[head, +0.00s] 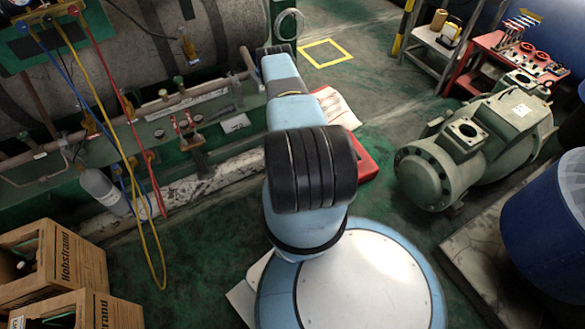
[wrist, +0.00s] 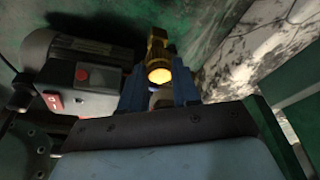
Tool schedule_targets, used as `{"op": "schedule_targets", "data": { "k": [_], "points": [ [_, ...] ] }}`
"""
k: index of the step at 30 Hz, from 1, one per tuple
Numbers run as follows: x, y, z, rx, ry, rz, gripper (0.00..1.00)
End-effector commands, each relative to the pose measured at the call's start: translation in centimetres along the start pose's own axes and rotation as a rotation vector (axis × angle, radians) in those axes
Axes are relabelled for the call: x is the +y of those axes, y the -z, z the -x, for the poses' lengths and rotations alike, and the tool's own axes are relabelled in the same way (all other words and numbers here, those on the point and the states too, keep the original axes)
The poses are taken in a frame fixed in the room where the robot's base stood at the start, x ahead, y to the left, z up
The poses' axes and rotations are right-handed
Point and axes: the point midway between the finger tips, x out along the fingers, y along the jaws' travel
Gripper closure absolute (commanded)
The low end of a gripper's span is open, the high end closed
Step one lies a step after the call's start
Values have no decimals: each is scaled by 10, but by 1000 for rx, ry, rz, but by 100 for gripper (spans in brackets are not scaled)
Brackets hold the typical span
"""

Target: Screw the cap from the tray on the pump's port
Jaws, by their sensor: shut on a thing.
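In the wrist view, my gripper (wrist: 159,88) has two blue fingers shut on a brass piece, which looks like the cap (wrist: 159,74); its near face is bright yellow. More brass rises just beyond it, and I cannot tell whether that is the same piece or the pump's port. The pump (wrist: 88,75), a grey body with a dark rounded motor, a red button and a red switch, stands just left of the fingers. In the head view my arm hides the gripper and the cap. I cannot make out the tray.
In the head view, a large cylinder (head: 150,45) and pipes stand at the left, with hanging hoses (head: 128,150). Cardboard boxes (head: 65,260) are at lower left. A green compressor (head: 475,150), a red cart (head: 510,60) and a blue drum (head: 550,225) are at the right. Green floor is free between.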

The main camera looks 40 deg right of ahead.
Motion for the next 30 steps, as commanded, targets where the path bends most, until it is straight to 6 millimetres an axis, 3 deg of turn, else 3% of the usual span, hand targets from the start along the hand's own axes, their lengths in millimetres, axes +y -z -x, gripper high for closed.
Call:
{"op": "schedule_targets", "data": {
  "k": [4, 5, 14, 23, 30],
  "points": [
    [1, -1, -1, 0, -39, -127, 98],
    [2, 0, -1, 1, -44, -144, 68],
    [1, 0, -1, 0, -40, -136, 39],
    [0, 0, 1, 0, -39, -135, 39],
    [-2, 1, 25, 0, -38, -136, 39]
  ]
}}
